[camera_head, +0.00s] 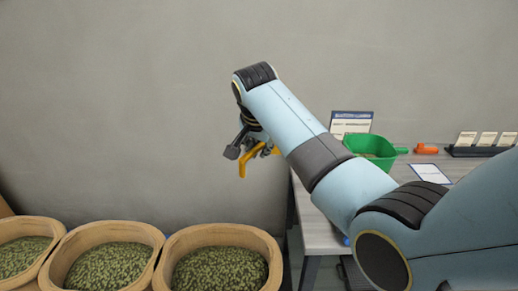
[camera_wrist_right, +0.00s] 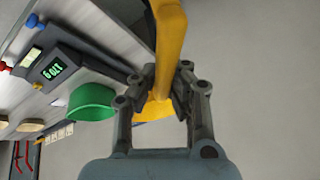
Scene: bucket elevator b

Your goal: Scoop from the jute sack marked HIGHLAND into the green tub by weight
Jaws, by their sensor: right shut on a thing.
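My right gripper (camera_head: 255,149) is shut on a yellow scoop (camera_head: 243,164), held in the air left of the table. In the wrist view the gripper (camera_wrist_right: 162,92) grips the scoop's yellow handle (camera_wrist_right: 170,40). The scoop's bowl is mostly hidden, so its load cannot be told. The green tub (camera_head: 375,146) stands on the table; it also shows in the wrist view (camera_wrist_right: 92,102). Its contents are unclear. Several open sacks of green beans stand at lower left: left (camera_head: 62,229), middle (camera_head: 153,236) and right (camera_head: 270,244). No HIGHLAND marking is visible. My left gripper is out of view.
A dark scale (camera_wrist_right: 82,65) with lit green digits, hard to read, is beside the tub. On the table (camera_head: 308,215) are a sign (camera_head: 350,122), an orange object (camera_head: 427,149), a paper sheet (camera_head: 430,173) and a card rack (camera_head: 478,151). Space above the sacks is clear.

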